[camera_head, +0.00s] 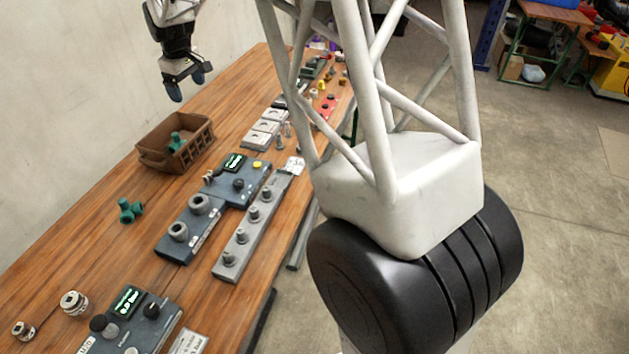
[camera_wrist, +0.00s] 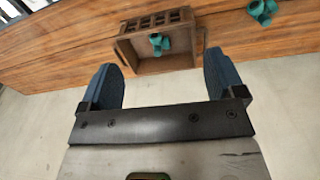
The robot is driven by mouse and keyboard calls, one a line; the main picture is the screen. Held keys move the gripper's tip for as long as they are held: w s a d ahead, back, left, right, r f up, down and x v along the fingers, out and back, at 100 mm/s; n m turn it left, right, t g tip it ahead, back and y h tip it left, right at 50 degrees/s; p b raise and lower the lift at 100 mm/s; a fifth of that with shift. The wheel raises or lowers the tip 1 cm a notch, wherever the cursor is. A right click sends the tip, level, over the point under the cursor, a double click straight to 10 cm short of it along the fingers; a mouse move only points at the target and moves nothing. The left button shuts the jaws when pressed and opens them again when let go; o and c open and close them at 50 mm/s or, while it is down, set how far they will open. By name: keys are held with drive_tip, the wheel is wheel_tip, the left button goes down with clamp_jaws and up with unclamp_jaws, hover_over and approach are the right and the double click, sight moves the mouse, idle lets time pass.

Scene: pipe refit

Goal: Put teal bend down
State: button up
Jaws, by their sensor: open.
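A teal bend (camera_head: 177,142) lies in the brown crate (camera_head: 190,158); it also shows inside the crate in the wrist view (camera_wrist: 160,43). A second teal pipe piece (camera_head: 130,210) lies on the bare wood left of the blue-grey fixture, and it shows at the top right of the wrist view (camera_wrist: 263,10). My gripper (camera_head: 187,88) is up above the table's far left side, apart from the crate. Its two blue fingers are wide apart in the wrist view (camera_wrist: 164,88), with nothing between them.
A blue-grey fixture (camera_head: 176,248) with grey rings and a display stands right of the crate. A grey rail with several pegs (camera_head: 226,262) lies beside it. Round fittings (camera_head: 74,302) and another display unit (camera_head: 130,305) are at the near end. Wood left of the crate is clear.

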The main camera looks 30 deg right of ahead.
drive_tip(key=s+d+r+m+t, duration=0.15)
drive_tip(key=s+d+r, duration=0.25)
drive_tip(key=s, duration=0.9)
drive_tip(key=s+d+r+m+g, duration=0.1)
drive_tip(key=s+d+r+m, duration=0.3)
drive_tip(key=s, duration=0.9)
drive_tip(key=s+d+f+m, duration=0.1)
drive_tip(key=s+d+f, duration=0.1)
drive_tip(key=s, duration=1)
drive_tip(key=s+d+f+m+t, duration=0.1)
drive_tip(key=s+d+f+m, duration=0.1)
drive_tip(key=s, duration=1.1)
drive_tip(key=shift+d, duration=0.4)
drive_tip(key=shift+c, duration=1.4)
